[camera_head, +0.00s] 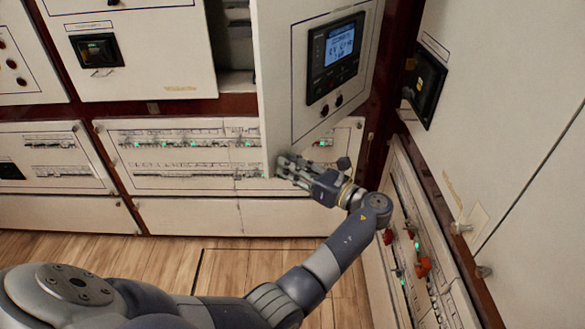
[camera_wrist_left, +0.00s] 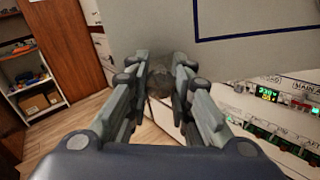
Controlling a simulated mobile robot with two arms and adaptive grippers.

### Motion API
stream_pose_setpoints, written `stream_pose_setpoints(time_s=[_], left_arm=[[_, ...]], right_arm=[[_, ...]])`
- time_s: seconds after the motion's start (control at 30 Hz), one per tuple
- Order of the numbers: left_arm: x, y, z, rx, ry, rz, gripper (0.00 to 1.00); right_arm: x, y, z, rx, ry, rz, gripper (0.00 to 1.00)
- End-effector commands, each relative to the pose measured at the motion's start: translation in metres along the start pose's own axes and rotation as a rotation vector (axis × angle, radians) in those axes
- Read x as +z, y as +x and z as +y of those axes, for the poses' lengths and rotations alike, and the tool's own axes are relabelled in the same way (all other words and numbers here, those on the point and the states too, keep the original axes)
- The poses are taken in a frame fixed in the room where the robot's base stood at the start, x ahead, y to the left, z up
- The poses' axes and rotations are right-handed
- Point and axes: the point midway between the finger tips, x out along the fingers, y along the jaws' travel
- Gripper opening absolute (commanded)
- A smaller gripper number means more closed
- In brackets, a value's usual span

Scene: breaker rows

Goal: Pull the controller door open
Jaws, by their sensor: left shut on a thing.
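The controller door (camera_head: 285,70) is a pale panel with a dark display unit (camera_head: 336,57) on its face. It stands swung out at an angle, with a dark gap into the cabinet at its left. My left gripper (camera_head: 282,168) is at the door's lower edge. In the left wrist view the fingers (camera_wrist_left: 160,80) are closed around a dark round knob-like part under the door panel (camera_wrist_left: 200,45), which is partly hidden between them. My right gripper is in neither view.
Breaker rows with green lights (camera_head: 190,145) lie below and behind the door. A side cabinet wall (camera_head: 490,110) with a black handle (camera_head: 427,85) stands close at the right. Wooden floor (camera_head: 230,265) is open in front. Shelves (camera_wrist_left: 30,75) show in the left wrist view.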

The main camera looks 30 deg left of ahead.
Motion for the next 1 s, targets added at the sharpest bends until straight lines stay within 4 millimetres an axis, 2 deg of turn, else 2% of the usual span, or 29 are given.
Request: stream_pose_setpoints(time_s=[0.33,0.37,0.43,0.47,0.8,0.87,1.0], left_arm=[[0.003,0.001,0.000,0.005,-0.005,-0.001,0.00],[0.003,0.001,0.000,0.005,-0.005,-0.001,0.22],[0.003,0.001,0.000,0.005,-0.005,-0.001,0.38],[0.002,0.001,0.000,0.004,-0.005,-0.001,0.43],[0.003,0.000,0.000,0.002,-0.003,0.000,0.43],[0.007,0.000,0.001,0.002,-0.005,0.000,0.43],[0.027,0.001,0.006,0.003,-0.009,0.000,0.43]], right_arm=[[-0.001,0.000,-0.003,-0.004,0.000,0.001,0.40],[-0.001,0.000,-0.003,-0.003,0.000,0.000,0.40],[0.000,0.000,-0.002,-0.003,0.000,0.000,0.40],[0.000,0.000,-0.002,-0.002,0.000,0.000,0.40],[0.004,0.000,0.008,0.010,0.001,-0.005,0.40],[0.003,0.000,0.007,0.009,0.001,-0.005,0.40],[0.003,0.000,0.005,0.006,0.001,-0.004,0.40]])
